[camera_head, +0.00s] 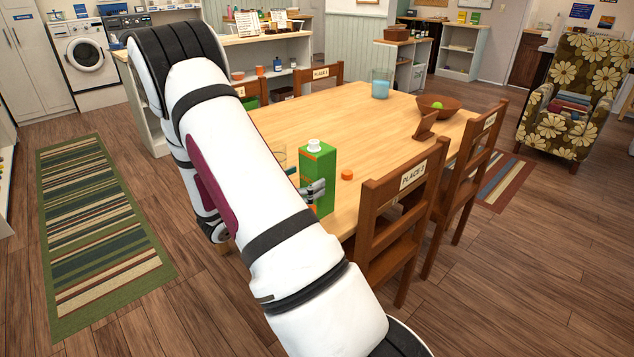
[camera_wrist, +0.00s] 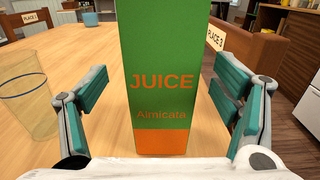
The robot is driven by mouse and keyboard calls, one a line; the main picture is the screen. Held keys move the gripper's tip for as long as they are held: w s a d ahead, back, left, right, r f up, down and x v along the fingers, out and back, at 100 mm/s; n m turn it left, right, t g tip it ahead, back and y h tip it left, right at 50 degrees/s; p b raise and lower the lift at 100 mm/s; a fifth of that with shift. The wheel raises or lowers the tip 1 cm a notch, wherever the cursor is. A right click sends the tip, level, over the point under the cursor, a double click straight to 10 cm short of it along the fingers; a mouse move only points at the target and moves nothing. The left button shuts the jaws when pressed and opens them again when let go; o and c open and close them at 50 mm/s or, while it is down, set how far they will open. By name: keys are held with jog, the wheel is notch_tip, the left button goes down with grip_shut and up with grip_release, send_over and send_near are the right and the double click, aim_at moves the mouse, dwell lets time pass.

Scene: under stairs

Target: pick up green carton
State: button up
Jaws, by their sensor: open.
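In the wrist view the carton (camera_wrist: 158,70) fills the middle and reads "JUICE". My gripper (camera_wrist: 158,112) is open, with one teal-padded finger on each side of the carton and a gap to both. In the head view a fingertip of my gripper (camera_head: 313,190) shows at the carton's front, while my arm hides the rest of it.
A clear yellowish glass (camera_wrist: 24,95) stands left of the carton. A chair (camera_head: 400,215) stands close on the right. A brown bowl (camera_head: 438,104) and a blue-filled jar (camera_head: 380,88) stand farther back.

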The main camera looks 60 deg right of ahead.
aim_at(318, 169)
jog(key=shift+r+x, duration=0.15)
jog(key=shift+x, duration=1)
jog(key=shift+r+x, duration=0.15)
jog(key=shift+x, duration=1.05)
jog(key=shift+s, duration=0.15)
jog(key=shift+r, duration=0.1)
grip_shut()
jog(key=shift+r, duration=0.1)
notch_tip(318, 169, up, 10)
jog(key=shift+f+p, duration=0.1)
jog(key=shift+p, duration=0.7)
jog(key=c, duration=0.6)
grip_release()
jog(key=shift+c, duration=0.2)
grip_shut()
